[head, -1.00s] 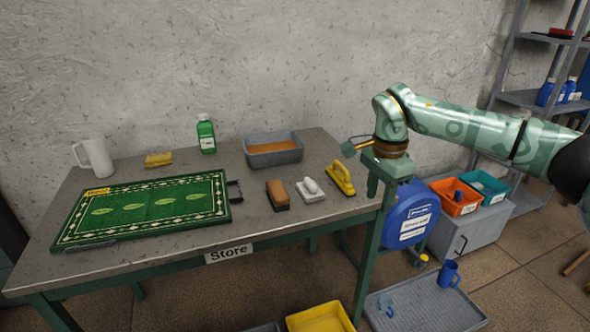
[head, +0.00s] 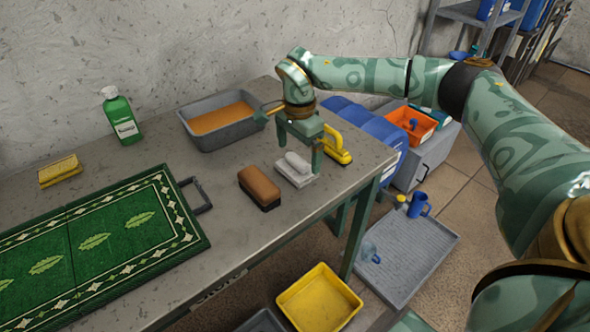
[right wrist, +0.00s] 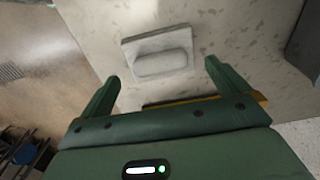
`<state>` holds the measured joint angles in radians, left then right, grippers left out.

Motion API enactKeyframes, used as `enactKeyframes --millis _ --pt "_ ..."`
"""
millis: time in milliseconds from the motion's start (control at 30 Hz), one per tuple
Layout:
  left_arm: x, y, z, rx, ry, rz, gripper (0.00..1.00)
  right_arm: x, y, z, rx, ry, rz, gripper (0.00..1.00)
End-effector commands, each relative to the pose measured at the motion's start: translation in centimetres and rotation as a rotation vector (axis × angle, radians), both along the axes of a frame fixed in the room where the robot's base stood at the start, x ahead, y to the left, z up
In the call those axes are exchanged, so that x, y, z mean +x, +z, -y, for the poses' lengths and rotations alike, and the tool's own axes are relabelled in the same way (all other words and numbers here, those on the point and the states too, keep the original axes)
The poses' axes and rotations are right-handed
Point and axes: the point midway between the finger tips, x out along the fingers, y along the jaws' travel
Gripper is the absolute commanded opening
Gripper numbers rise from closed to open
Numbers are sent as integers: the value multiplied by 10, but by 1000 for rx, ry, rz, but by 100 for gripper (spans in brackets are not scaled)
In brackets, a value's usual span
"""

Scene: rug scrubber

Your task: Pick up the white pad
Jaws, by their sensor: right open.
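The white pad (head: 293,175) lies on the grey table near its right end, a flat block with a rounded grip on top. In the right wrist view the white pad (right wrist: 162,62) lies just beyond the fingertips, roughly centred between them. My right gripper (head: 301,160) is open and points down over the pad, with its fingers apart. In the right wrist view, the right gripper (right wrist: 162,72) has nothing between its fingers. I cannot tell the exact height above the pad. My left gripper is not in view.
A brown brush (head: 260,187) lies close left of the pad, a yellow-handled tool (head: 338,148) close right. A grey tub (head: 222,136) of orange liquid stands behind. A green rug (head: 100,245) covers the left of the table. A yellow bin (head: 319,300) stands below.

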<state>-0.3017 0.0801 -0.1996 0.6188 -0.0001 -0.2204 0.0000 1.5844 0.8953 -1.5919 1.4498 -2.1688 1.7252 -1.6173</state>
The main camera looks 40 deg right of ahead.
Motion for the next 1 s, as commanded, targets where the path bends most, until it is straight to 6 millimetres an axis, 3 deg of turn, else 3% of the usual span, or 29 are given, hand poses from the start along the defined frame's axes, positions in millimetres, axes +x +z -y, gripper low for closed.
enactKeyframes --millis 100,233,433,567,867,1000 --pt "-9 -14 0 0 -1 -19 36 1 -28 -6 1 1 -7 100" --pt "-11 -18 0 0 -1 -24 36 1 -42 -5 1 1 -4 100" --pt "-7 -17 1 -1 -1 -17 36 1 -39 -5 0 1 -1 100" --pt "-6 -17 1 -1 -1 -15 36 1 -39 -5 0 0 -1 67" --pt "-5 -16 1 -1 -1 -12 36 1 -39 -5 0 0 -1 67" --pt "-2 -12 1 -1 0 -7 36 1 -29 -5 0 0 1 67"
